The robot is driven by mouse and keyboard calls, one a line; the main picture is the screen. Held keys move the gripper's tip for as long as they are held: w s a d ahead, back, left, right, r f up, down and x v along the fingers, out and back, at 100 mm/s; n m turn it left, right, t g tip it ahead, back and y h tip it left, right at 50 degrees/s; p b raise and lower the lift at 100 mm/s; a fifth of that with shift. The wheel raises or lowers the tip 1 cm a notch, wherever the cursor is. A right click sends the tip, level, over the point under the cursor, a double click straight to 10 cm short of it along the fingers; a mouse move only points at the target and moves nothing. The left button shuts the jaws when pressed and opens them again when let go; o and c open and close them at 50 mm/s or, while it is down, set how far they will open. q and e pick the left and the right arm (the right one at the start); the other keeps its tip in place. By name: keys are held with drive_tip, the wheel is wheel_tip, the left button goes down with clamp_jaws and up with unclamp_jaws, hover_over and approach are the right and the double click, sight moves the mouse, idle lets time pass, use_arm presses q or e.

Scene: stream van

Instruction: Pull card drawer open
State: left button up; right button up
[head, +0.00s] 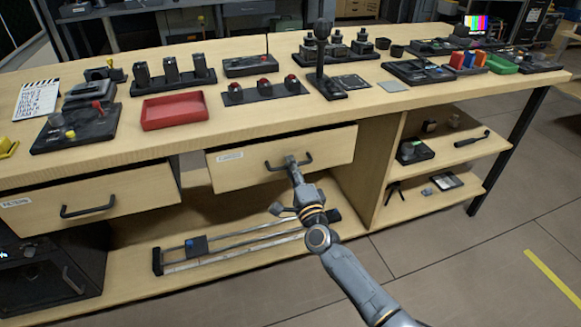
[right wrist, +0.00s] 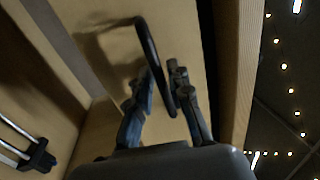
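Two wooden drawer fronts hang under the workbench top. The middle drawer (head: 330,148) has a small label (head: 230,156), too small to read surely, and a black bar handle (head: 273,166). The left drawer (head: 140,190) has its own label and black handle (head: 88,208). My right gripper (head: 291,163) is at the middle drawer's handle. In the right wrist view, its fingers (right wrist: 164,78) sit on either side of the handle (right wrist: 148,42) and close on it. A dark gap shows above the drawer front; how far the drawer is out is hard to tell. My left gripper is not in view.
The workbench top (head: 215,142) carries a red tray (head: 176,111), a clapperboard (head: 37,100) and several control panels. Below are a slider rail (head: 225,247) and open shelves (head: 455,150) at the right. The floor (head: 470,255) in front is clear.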

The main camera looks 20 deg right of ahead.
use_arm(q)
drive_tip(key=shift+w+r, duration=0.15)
use_arm(e)
drive_tip(key=shift+w+r, duration=0.1)
drive_tip(key=shift+w, duration=0.3)
drive_tip(key=shift+c, duration=0.4)
clamp_jaws()
